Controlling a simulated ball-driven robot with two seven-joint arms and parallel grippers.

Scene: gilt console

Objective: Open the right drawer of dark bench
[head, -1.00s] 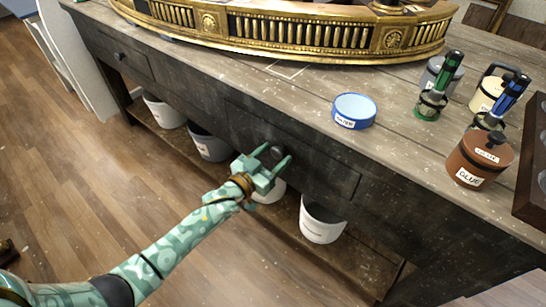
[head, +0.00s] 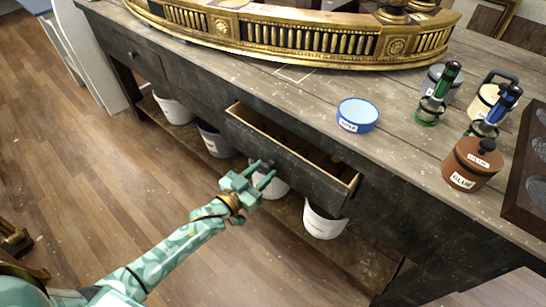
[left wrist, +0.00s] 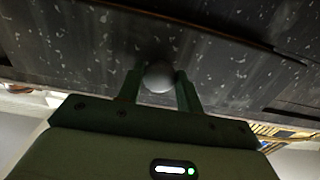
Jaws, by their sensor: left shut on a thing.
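The dark bench (head: 190,75) has a worn plank top and runs across the head view. Its right drawer (head: 290,165) is pulled part way out, and its pale inner edges and dark inside show. My left gripper (head: 263,173) is at the drawer's front, with its fingers shut on the round knob. In the left wrist view the grey knob (left wrist: 159,77) sits between the two fingers, close against the speckled dark drawer front (left wrist: 230,70). The left drawer (head: 130,56) looks closed. My right gripper is not in view.
On the top stand a gilt curved piece (head: 300,38), a blue tin (head: 357,115), a brown glue pot (head: 472,163) and green and blue tools. White and grey buckets (head: 325,220) stand on the lower shelf. The wooden floor (head: 120,170) left of the arm is open.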

